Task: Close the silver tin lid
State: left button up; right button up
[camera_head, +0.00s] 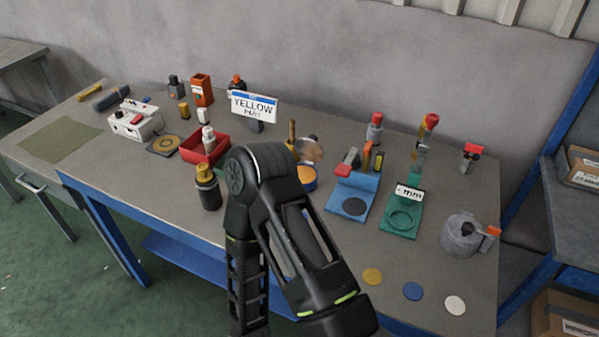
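What looks like the silver tin stands near the middle of the table, partly hidden behind my black arm. Its round, shiny lid (312,149) is raised and tilted up at the back. The open tin (308,178) shows orange-yellow contents and a dark side below. The hinge and the left part of the tin are hard to make out. One of my arms rises from the bottom middle, bends, and comes down toward the bottom edge. Its gripper is out of the picture, and no other gripper shows.
A blue open case (369,183) and a green tray (411,204) lie right of the tin. A round grey pot (459,239) stands far right. A dark bottle with a yellow top (208,190) and a red bin (188,153) are left.

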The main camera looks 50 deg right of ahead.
aim_at(308, 148)
jog(key=z, duration=1.55)
